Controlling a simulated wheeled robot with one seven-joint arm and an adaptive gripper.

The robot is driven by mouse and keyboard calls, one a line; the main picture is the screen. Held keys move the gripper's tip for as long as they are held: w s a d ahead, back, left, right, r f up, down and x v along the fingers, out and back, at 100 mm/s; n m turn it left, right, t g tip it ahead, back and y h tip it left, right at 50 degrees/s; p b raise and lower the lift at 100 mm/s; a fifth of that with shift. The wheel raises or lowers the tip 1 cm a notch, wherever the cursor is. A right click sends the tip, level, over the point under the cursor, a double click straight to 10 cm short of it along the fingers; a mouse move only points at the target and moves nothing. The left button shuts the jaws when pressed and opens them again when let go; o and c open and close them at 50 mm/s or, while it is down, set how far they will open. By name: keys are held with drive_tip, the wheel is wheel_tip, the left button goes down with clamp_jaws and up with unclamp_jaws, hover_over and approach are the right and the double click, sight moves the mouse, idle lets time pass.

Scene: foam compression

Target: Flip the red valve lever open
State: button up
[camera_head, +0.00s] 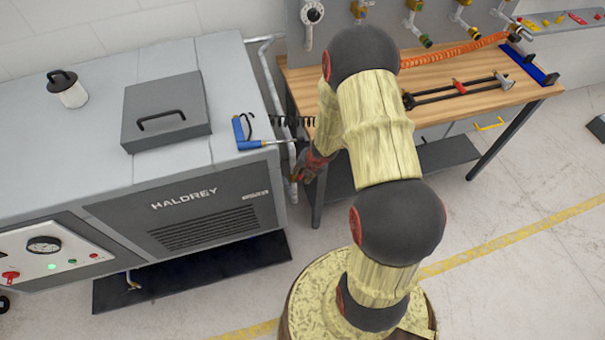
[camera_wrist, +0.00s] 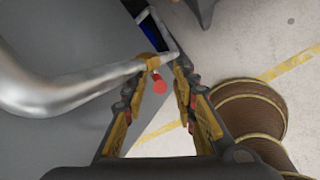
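The red valve lever (camera_wrist: 160,84) shows in the wrist view as a short red handle with its end toward the camera. It sits at a brass-coloured fitting (camera_wrist: 152,62) on a grey metal pipe (camera_wrist: 60,95). My gripper (camera_wrist: 155,88) is open, with one finger on each side of the lever; contact cannot be told. In the head view my gripper (camera_head: 306,170) is low beside the pipe (camera_head: 291,158), between the grey machine and the wooden workbench. The lever is hard to make out there.
The grey machine (camera_head: 215,215) stands close on the left, with a blue-handled tool (camera_head: 243,132) on top. The workbench (camera_head: 450,65) stands to the right, its leg near my gripper. Open floor (camera_head: 510,270) lies at the lower right.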

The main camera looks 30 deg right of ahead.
drive_tip(key=v, duration=1.2)
idle(0.3)
